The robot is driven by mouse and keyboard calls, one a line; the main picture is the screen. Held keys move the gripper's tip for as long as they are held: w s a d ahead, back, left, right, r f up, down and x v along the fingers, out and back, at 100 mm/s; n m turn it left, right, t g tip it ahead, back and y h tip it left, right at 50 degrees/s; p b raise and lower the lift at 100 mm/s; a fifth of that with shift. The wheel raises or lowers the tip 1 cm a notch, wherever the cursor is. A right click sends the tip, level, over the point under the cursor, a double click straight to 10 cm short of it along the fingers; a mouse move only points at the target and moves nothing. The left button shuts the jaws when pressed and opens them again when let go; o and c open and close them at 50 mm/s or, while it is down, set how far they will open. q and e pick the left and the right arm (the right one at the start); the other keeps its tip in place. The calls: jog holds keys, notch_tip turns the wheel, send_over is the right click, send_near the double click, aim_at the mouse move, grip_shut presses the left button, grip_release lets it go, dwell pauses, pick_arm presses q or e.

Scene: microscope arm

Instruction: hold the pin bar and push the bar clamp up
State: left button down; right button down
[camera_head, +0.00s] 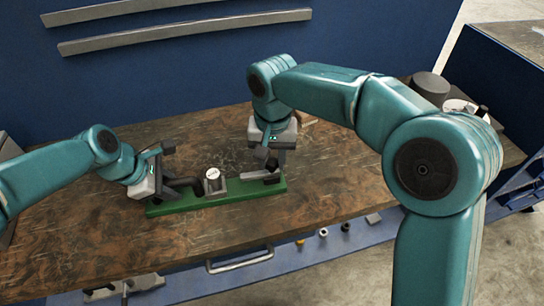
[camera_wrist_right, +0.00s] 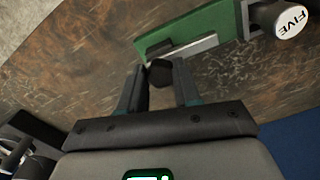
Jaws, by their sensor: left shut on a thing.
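A long green bar (camera_head: 215,199) lies on the wooden table, with a metal post (camera_head: 213,184) capped by a round white label near its middle. The label reads FIVE in the right wrist view (camera_wrist_right: 291,22). My left gripper (camera_head: 169,182) is shut on a dark piece (camera_head: 186,184) at the bar's left end, apparently the pin bar; its jaws are partly hidden. My right gripper (camera_head: 270,163) points down over the bar's right end. In the right wrist view its fingers (camera_wrist_right: 158,82) are apart, with a black knob (camera_wrist_right: 160,72) between them, apparently part of the bar clamp.
The wooden table (camera_head: 100,240) is clear in front of the green bar. A metal handle (camera_head: 240,261) and small parts (camera_head: 323,233) lie along its blue front edge. A grey cylinder (camera_head: 430,87) stands at the back right. A blue wall (camera_head: 150,75) closes the back.

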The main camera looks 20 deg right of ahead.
aim_at(249, 176)
jog(key=a, duration=0.5)
jog(key=shift+w+a, duration=0.15)
jog(key=shift+a, duration=0.2)
pick_arm(q)
jog(key=shift+d, duration=0.1)
pick_arm(e)
jog(key=c, duration=0.8)
grip_release()
jog(key=shift+d+r, duration=0.1)
notch_tip(249, 176, up, 12)
jog(key=shift+f, duration=0.1)
pick_arm(q)
jog(key=c, duration=0.8)
grip_release()
